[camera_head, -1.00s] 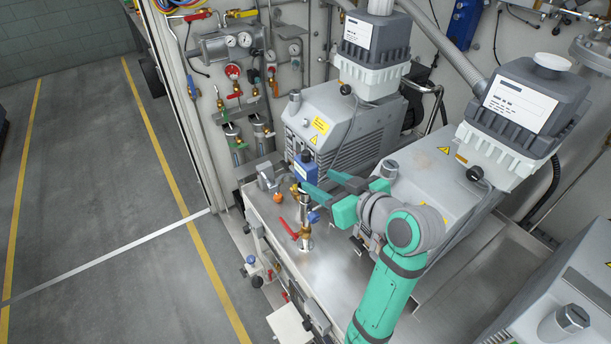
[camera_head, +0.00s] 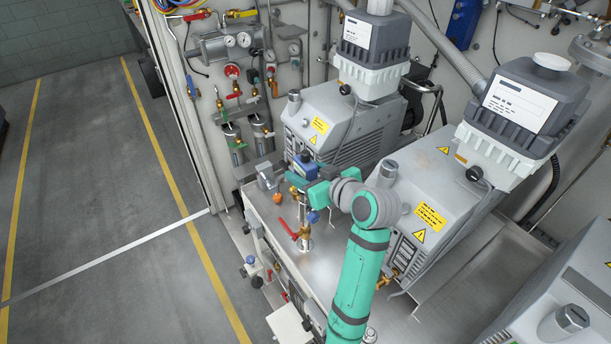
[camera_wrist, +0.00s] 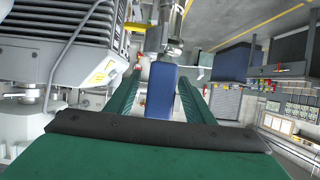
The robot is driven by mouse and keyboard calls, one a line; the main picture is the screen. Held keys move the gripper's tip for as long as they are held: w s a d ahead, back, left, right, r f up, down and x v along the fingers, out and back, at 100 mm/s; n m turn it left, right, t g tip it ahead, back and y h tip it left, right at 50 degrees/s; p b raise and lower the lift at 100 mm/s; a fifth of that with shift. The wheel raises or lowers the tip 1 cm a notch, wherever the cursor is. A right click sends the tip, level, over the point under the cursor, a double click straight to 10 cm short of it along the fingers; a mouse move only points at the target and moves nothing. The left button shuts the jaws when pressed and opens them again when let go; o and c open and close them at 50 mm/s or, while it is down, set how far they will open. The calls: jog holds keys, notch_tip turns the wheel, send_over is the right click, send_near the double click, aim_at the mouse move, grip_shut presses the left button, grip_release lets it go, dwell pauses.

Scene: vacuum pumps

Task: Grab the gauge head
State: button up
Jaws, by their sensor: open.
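The gauge head is a blue and dark block (camera_head: 304,165) on top of a thin upright pipe with brass fittings, above the metal bench. In the wrist view the blue gauge head (camera_wrist: 161,92) lies between my two green fingers, with a narrow gap showing on each side. My gripper (camera_head: 308,177) is open around it and reaches in from the right in the head view. In the wrist view my gripper (camera_wrist: 159,84) has one finger on each side of the block. Part of the gauge head's lower side is hidden by my gripper in the head view.
A red-handled valve (camera_head: 290,228) sits low on the pipe. A grey vacuum pump (camera_head: 340,125) stands behind, and another pump (camera_head: 420,185) stands close to the right of my arm. The bench top (camera_head: 322,262) is mostly bare in front of the pipe.

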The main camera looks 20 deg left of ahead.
jog(key=shift+c, duration=0.5)
jog(key=c, duration=1)
grip_shut()
jog(key=shift+r, duration=0.15)
